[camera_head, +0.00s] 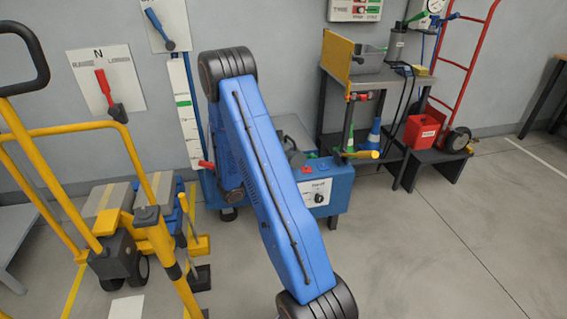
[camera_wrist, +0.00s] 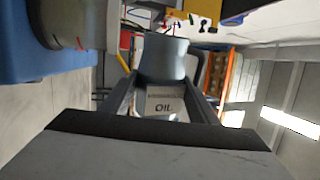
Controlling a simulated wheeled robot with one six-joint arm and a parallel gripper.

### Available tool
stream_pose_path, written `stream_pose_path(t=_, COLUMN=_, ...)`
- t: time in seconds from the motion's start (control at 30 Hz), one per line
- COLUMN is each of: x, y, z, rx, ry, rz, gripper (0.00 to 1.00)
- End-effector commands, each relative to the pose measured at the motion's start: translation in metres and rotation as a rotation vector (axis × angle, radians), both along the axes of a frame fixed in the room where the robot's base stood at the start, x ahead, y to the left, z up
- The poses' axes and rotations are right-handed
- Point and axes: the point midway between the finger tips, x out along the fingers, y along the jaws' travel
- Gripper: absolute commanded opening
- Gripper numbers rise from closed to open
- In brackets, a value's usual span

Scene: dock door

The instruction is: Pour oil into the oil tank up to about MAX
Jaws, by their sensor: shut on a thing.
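In the wrist view my gripper (camera_wrist: 163,88) is shut on a grey oil can (camera_wrist: 163,60), with a label reading OIL (camera_wrist: 165,104) between the two fingers. In the head view my blue arm hides the gripper and can. A blue unit (camera_head: 340,187) with a small control panel stands behind the arm on the floor; I cannot tell for certain that it is the oil tank. A blue surface with a pale round part (camera_wrist: 62,20) shows at the upper left of the wrist view, apart from the can. No MAX mark or oil level is readable.
A dark workbench (camera_head: 385,80) stands right of the blue unit, with a red box (camera_head: 421,131) and a red hand truck (camera_head: 470,60) beside it. A white strip with green marks (camera_head: 183,100) is near the wall. The right floor is clear.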

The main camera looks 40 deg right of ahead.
Motion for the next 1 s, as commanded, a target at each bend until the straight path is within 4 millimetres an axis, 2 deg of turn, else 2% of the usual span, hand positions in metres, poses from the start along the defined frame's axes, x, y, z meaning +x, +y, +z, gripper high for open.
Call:
stream_pose_path(t=0.3, x=0.000, y=0.000, z=0.001, rx=0.003, ry=0.009, rz=0.000, gripper=0.25)
stream_pose_path(t=0.63, x=-0.007, y=0.002, z=-0.019, rx=-0.075, ry=-0.251, rz=-0.001, gripper=0.25)
stream_pose_path(t=1.0, x=-0.008, y=0.002, z=-0.020, rx=-0.080, ry=-0.268, rz=-0.001, gripper=0.25)
